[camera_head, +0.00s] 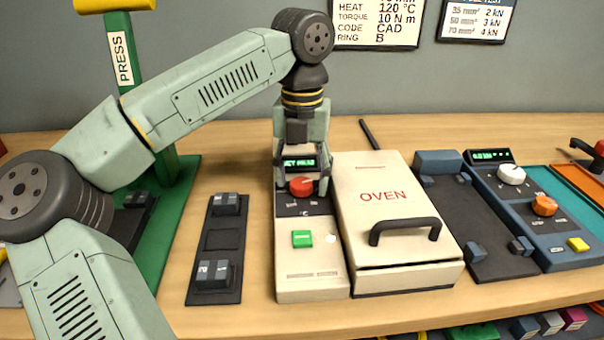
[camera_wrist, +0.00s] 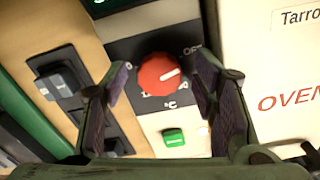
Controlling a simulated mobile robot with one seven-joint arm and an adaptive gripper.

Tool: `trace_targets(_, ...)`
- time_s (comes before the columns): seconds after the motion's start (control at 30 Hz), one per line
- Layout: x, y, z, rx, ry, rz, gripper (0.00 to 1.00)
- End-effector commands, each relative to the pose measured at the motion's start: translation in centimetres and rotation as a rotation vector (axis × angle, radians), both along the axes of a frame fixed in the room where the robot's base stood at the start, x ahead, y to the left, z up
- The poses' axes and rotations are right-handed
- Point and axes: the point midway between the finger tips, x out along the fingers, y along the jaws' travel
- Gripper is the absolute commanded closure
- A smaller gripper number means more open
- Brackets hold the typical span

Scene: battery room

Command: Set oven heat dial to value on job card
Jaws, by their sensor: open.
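The oven heat dial is a red round knob (camera_head: 301,187) on the dark plate of the cream control panel (camera_head: 312,260). In the wrist view the dial (camera_wrist: 158,75) has a white pointer mark toward its upper right. My gripper (camera_head: 302,184) is above the panel, its fingers on either side of the dial. In the wrist view my gripper (camera_wrist: 163,90) is open, with a gap between each finger and the dial. A green display (camera_head: 299,162) sits behind the dial, partly hidden by my gripper. The job card (camera_head: 375,20) on the wall reads HEAT 120 °C.
The cream oven (camera_head: 375,180) with a dark handle (camera_head: 405,230) stands right of the panel. A green button (camera_head: 302,239) is below the dial. A dark tray with blocks (camera_head: 220,240) lies left, beside a green press (camera_head: 165,120). A dark blue device (camera_head: 550,215) stands right.

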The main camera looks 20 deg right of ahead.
Motion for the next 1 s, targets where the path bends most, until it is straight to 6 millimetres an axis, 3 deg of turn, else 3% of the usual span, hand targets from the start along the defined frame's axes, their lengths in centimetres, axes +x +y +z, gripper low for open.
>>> trace_targets(0.3,-0.01,0.0,-0.27,0.0,0.0,0.0,0.47)
trace_targets(1.0,-0.02,-0.03,-0.23,-0.001,0.0,-0.001,0.94)
